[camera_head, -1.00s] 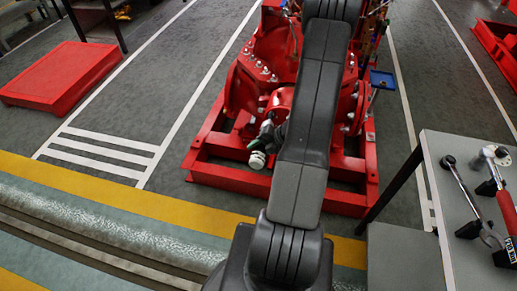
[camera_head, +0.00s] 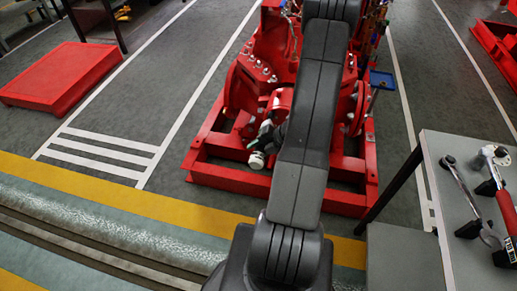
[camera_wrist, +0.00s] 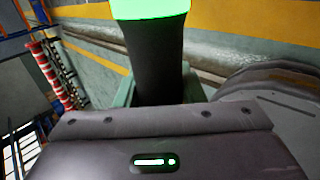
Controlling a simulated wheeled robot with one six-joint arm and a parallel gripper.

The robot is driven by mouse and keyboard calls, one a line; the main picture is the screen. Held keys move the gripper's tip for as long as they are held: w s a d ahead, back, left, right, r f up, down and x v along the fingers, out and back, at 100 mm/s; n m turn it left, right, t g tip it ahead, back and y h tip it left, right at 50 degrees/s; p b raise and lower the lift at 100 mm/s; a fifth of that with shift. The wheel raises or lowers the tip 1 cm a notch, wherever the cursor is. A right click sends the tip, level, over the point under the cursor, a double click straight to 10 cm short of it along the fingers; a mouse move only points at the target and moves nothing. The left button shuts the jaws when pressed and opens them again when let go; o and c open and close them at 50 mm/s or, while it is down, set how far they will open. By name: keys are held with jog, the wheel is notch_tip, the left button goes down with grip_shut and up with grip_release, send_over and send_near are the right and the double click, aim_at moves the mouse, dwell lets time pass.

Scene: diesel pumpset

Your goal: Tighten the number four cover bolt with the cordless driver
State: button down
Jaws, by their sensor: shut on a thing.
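The cordless driver shows in the wrist view as a dark handle (camera_wrist: 155,60) with a bright green part at the top edge. My gripper (camera_wrist: 158,94) is shut on this handle; its bit end is out of view. In the head view, a small dark, green and white shape (camera_head: 262,146) shows left of my arm, low in front of the red pumpset (camera_head: 270,45). I cannot tell which of it is driver and which is my wrist. Several pale bolts (camera_head: 266,72) sit on the red cover. I cannot pick out the number four bolt; my arm hides part of the pumpset.
A grey bench (camera_head: 445,160) at the right carries a red-handled tool (camera_head: 507,207) and wrenches (camera_head: 470,205). A small blue tray (camera_head: 382,79) stands right of the pumpset. A red base frame (camera_head: 228,178) surrounds it.

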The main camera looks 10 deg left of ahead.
jog(key=shift+s+b, duration=1.45)
jog(key=shift+s, duration=1.05)
